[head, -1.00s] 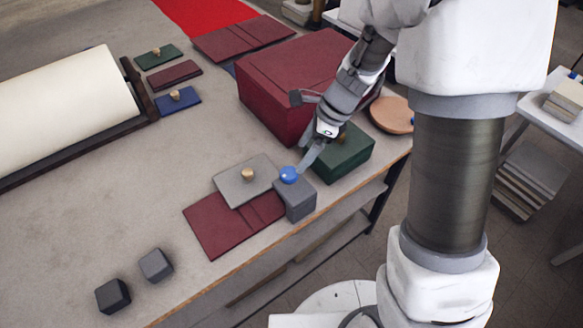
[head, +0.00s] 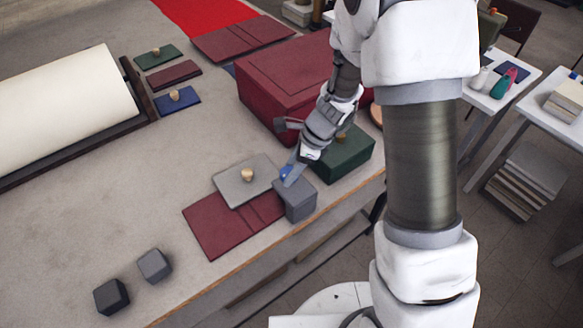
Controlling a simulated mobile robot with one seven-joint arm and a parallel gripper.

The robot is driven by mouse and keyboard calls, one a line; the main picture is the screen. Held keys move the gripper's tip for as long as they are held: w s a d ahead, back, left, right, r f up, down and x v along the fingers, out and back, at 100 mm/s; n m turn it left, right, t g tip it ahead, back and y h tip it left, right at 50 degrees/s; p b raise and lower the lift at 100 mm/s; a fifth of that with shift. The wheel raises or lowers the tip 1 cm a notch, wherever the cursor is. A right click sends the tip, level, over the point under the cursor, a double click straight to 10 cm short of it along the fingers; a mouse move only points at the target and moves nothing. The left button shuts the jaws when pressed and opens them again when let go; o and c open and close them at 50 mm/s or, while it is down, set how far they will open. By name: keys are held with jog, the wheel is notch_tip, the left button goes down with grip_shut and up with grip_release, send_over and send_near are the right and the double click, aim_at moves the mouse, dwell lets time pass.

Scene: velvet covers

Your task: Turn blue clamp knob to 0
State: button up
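The blue clamp knob (head: 285,172) sits at the top of a grey block (head: 298,202) near the table's front edge. My gripper (head: 292,179) reaches down from the upper right, with its fingertips at the knob and covering part of it. I cannot tell whether the fingers touch or grip the knob, and no marking for 0 is readable.
A grey plate with a brass knob (head: 246,176) lies left of the block, over a maroon cover (head: 215,228). A green box (head: 347,157) and a large maroon box (head: 283,75) stand close behind my gripper. Two dark cubes (head: 154,264) sit at front left.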

jog(key=c, duration=0.8)
jog(key=shift+n, duration=0.4)
jog(key=n+g, duration=0.1)
jog(key=n, duration=0.1)
jog(key=shift+w+n, duration=0.15)
jog(key=shift+n, duration=0.25)
jog(key=n+g+h, duration=0.1)
jog(key=n+g, duration=0.1)
jog(key=n, duration=0.2)
jog(key=shift+w+n, duration=0.1)
jog(key=shift+n, duration=0.2)
jog(key=n+g+h, duration=0.1)
jog(key=n, duration=0.3)
jog(key=shift+w+a+n, duration=0.1)
jog(key=shift+a+n, duration=0.05)
jog(key=shift+n, duration=0.15)
jog(key=n, duration=0.2)
jog(key=n+h+b, duration=0.1)
jog(key=n, duration=0.1)
jog(key=shift+a+g+h, duration=0.1)
jog(key=shift+g+h, duration=0.2)
jog(key=shift+g, duration=0.1)
jog(key=shift+n, duration=0.3)
jog(key=o, duration=1.3)
